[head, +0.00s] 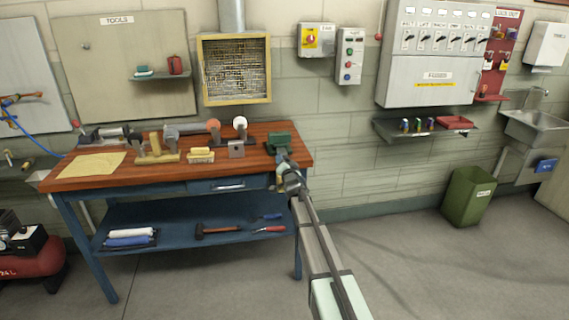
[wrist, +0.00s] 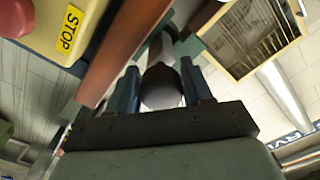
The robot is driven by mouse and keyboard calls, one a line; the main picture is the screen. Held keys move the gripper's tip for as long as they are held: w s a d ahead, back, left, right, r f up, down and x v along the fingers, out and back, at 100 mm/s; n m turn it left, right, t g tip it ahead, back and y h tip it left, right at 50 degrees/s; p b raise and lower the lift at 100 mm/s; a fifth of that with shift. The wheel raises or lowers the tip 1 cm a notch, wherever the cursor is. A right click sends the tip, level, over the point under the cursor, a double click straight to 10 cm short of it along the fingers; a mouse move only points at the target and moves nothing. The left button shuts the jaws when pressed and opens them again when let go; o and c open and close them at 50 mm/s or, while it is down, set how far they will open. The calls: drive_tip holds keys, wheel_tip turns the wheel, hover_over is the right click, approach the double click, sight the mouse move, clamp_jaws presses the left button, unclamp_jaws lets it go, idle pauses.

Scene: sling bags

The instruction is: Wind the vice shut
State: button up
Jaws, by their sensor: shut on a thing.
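The green vice (head: 279,141) stands at the right end of the workbench's brown top, by the front edge. My gripper (head: 284,170) is at the near side of the vice, in front of the bench edge. In the wrist view, its two blue-grey fingers (wrist: 162,88) are closed on a grey, rounded part of the vice (wrist: 162,72), which looks like the end of its screw or handle. My gripper and arm hide most of the vice's near side in the head view. I cannot tell how wide the vice's jaws are apart.
The workbench (head: 80,179) holds a yellow cloth (head: 92,165), a small grey metal block (head: 236,149) and several tools left of the vice. A yellow STOP label (wrist: 70,30) is close to my gripper in the wrist view. The floor right of the bench is clear up to a green bin (head: 469,197).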

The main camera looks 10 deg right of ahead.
drive_tip(key=o, duration=1)
drive_tip(key=s, duration=1.4)
drive_tip(key=shift+w, duration=0.1)
